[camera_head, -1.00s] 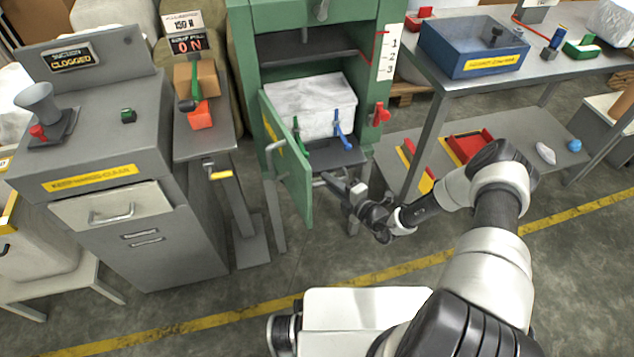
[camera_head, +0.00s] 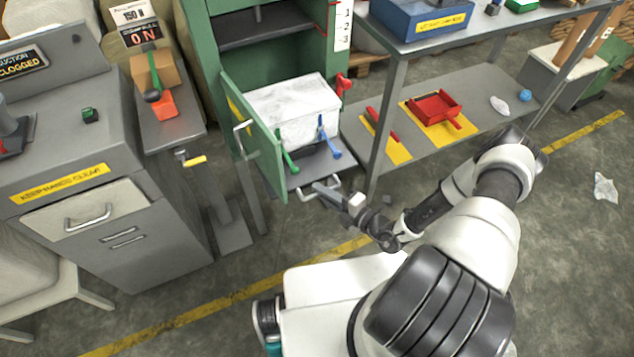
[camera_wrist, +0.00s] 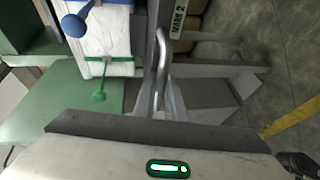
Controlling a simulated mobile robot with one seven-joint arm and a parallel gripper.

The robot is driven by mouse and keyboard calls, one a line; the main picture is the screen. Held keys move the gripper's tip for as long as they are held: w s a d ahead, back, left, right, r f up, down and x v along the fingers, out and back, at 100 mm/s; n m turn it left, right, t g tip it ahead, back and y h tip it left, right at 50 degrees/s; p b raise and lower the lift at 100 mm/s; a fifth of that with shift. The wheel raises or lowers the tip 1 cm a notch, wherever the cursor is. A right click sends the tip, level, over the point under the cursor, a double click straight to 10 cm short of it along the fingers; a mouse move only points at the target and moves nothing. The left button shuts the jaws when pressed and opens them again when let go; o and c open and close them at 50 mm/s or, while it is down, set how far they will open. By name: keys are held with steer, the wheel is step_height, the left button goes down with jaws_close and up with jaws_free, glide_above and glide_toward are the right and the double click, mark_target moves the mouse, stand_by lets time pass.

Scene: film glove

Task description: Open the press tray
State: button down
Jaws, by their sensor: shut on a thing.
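The grey press tray (camera_head: 313,168) sticks out of the bottom of the green press (camera_head: 213,60), with a white wrapped bale (camera_head: 291,108) on it. A green strap (camera_head: 288,161) and a blue strap (camera_head: 325,137) hang at the bale's front. My gripper (camera_head: 325,192) is shut on the tray's bar handle at the tray's front edge; the exact contact is small in the head view. In the wrist view the metal handle (camera_wrist: 163,65) runs up the middle, with the bale (camera_wrist: 105,35) to its left. The fingertips are hard to make out there.
The press's green door (camera_head: 255,135) stands open at the tray's left. A grey shelf table (camera_head: 375,140) with red and yellow items stands close on the right. A grey cabinet (camera_head: 160,230) is at left. The floor in front is open.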

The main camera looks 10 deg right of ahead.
steer(key=shift+s, duration=0.25)
steer(key=c, duration=1.8)
jaws_free()
steer(key=shift+d, duration=0.15)
steer(key=v, duration=1.7)
steer(key=shift+s+p, duration=0.15)
steer(key=shift+p, duration=0.15)
steer(key=shift+r, duration=0.1)
